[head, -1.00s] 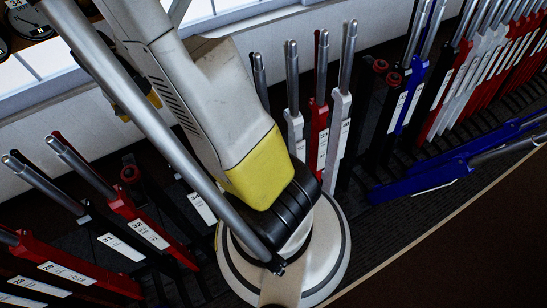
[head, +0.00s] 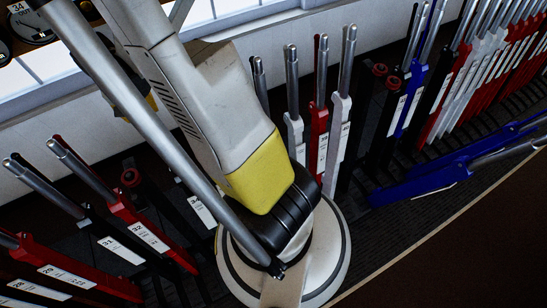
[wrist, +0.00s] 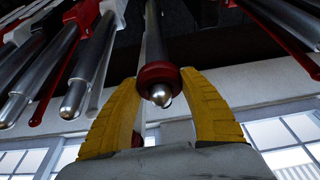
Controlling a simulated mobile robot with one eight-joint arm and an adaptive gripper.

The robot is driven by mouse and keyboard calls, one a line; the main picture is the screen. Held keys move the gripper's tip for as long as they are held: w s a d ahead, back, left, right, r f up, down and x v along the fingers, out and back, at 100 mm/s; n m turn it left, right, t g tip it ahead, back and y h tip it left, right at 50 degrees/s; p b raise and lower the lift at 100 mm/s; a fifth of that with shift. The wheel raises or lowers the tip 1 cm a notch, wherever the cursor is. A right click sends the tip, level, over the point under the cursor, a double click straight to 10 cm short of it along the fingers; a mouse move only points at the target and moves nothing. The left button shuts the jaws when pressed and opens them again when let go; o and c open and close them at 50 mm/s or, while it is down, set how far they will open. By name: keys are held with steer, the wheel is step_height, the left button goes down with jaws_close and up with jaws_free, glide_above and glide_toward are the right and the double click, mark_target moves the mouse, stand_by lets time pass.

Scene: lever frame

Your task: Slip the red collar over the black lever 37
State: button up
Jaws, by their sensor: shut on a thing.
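In the wrist view, my gripper (wrist: 163,88) has its two yellow fingers on either side of the red collar (wrist: 149,74) and is shut on it. A dark lever (wrist: 155,35) runs down into the collar from above. Its silver rounded tip (wrist: 162,97) shows through the ring on the near side, so the collar is around the lever's end. No number can be read on this lever. In the head view, my arm hides the gripper, the held collar and this lever.
Several silver-tipped levers (wrist: 82,82) stand close to the left in the wrist view. In the head view, red (head: 318,125), white and blue levers (head: 415,85) line the frame. Red rings (head: 130,176) show on black parts. A blue lever (head: 440,175) leans out at right.

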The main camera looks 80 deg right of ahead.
steer(key=shift+w+d+r+p, duration=0.2)
steer(key=shift+r+p, duration=0.55)
steer(key=shift+r, duration=0.5)
steer(key=shift+w+d+r+p, duration=0.15)
steer(key=shift+r+p, duration=0.65)
steer(key=shift+r, duration=0.5)
steer(key=shift+w+d+r+p, duration=0.1)
steer(key=shift+d+r+p, duration=0.1)
steer(key=shift+r+p, duration=0.8)
steer(key=shift+r+b, duration=0.2)
steer(key=shift+b, duration=0.1)
